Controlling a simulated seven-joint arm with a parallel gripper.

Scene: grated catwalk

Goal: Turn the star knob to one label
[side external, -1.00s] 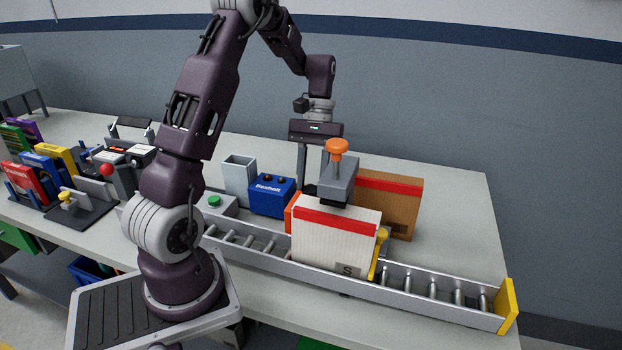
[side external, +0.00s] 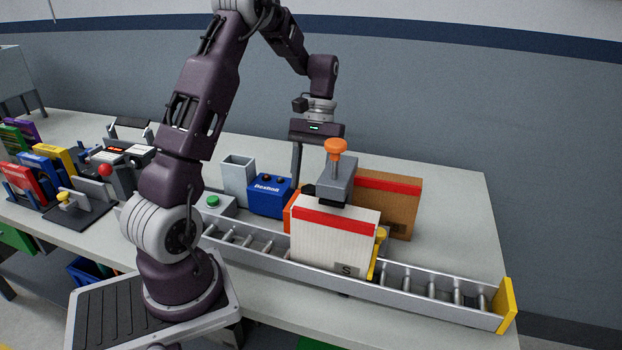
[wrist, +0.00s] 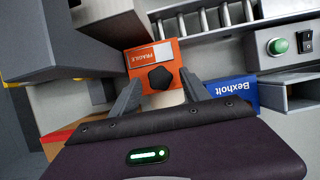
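A black five-sided knob (wrist: 160,77), which I take to be the star knob, sits on an orange box face (wrist: 140,60) in the wrist view. In the side view my gripper (side external: 297,180) points down behind the white box, above the orange box (side external: 288,212). The knob is not clearly visible there.
A grey clamp with an orange handle (side external: 336,147) stands over the white box (side external: 333,240), close right of my gripper. The roller conveyor (side external: 430,285) runs in front.

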